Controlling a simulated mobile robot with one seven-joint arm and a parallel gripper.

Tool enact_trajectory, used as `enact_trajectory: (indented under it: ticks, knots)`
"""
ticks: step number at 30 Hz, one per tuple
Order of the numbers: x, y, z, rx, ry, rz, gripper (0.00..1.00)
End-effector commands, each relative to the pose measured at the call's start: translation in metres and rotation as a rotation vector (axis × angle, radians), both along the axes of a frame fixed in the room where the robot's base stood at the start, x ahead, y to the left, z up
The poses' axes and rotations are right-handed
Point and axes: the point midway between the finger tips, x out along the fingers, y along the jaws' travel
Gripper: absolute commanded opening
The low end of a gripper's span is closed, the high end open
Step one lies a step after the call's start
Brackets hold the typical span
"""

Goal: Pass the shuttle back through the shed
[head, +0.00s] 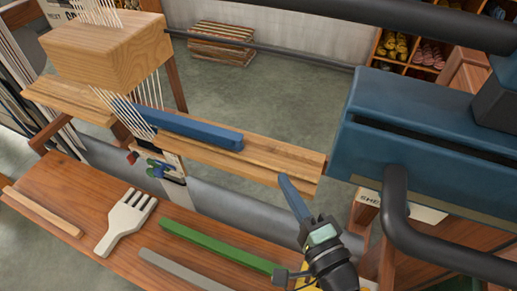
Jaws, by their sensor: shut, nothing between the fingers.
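The shuttle, a long blue bar (195,130), lies along the light wooden ledge (285,157) of the loom. Its left end reaches in among the pale warp threads (130,112), under the wooden block (108,50); how far it goes through is hidden. Its right end sticks out clear on the ledge. My gripper (284,180) is in front of the ledge's right part, to the right of and nearer than the shuttle's free end. Its narrow blue fingers are together with nothing between them, apart from the shuttle.
A reddish wooden bench (75,175) in front holds a pale comb-like fork (125,220), a green bar (215,245), a grey bar (180,270) and a wooden stick (42,212). Yarn shelves (410,50) stand at the back right. The ledge right of the shuttle is clear.

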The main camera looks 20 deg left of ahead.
Motion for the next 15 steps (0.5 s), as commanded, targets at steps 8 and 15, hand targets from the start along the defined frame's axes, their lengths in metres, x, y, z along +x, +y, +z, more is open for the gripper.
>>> enact_trajectory:
  ticks: [8, 15]
  knots:
    - [0.045, 0.042, 0.002, 0.0, -0.001, 0.003, 0.0]
    - [0.057, 0.077, 0.001, -0.001, 0.001, 0.001, 0.0]
